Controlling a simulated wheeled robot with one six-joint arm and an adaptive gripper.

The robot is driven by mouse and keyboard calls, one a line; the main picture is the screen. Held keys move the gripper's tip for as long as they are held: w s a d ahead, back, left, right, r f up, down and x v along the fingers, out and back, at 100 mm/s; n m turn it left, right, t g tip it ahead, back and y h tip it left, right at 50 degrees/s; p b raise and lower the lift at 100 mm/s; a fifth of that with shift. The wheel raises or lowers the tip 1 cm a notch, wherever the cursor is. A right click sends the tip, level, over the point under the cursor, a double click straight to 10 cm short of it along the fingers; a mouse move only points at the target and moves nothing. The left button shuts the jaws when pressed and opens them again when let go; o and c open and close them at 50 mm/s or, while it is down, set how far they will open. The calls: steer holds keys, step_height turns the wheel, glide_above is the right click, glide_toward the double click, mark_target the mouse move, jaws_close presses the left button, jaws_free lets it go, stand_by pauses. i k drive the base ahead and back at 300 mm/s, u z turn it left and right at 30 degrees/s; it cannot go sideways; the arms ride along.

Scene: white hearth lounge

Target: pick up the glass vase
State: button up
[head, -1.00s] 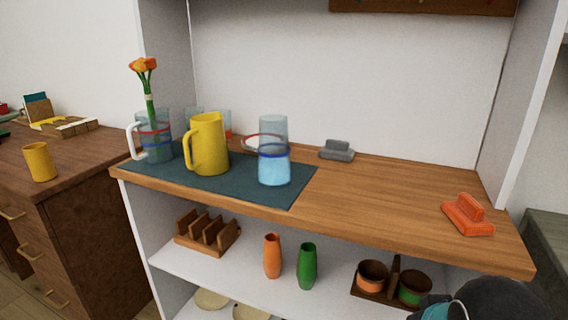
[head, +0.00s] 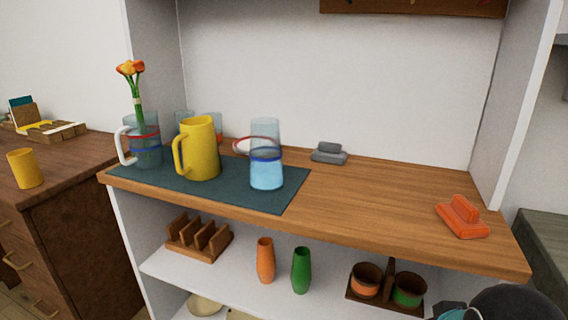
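A clear glass vessel with a blue band (head: 266,172) and pale blue liquid stands upright near the right end of the dark mat (head: 240,195) on the wooden counter. At the mat's left end, a clear glass vessel with red and blue bands and a white handle (head: 144,150) holds orange flowers (head: 131,68) on green stems. I cannot tell for sure which is the glass vase. My gripper's fingers are not in view. Only a dark, rounded part of my arm with some teal shows at the bottom right corner.
A yellow pitcher (head: 200,150) stands between the two, with more clear glasses (head: 184,118) partly hidden behind it. A grey object (head: 329,154) and an orange one (head: 462,217) lie on the counter. Bare wood lies between them. Orange (head: 265,261) and green (head: 301,271) vases stand on the lower shelf.

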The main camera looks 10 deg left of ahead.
mark_target(266, 176)
steer(key=z, duration=0.9)
steer(key=k, duration=2.05)
steer(key=u, duration=1.55)
steer(key=i, duration=1.65)
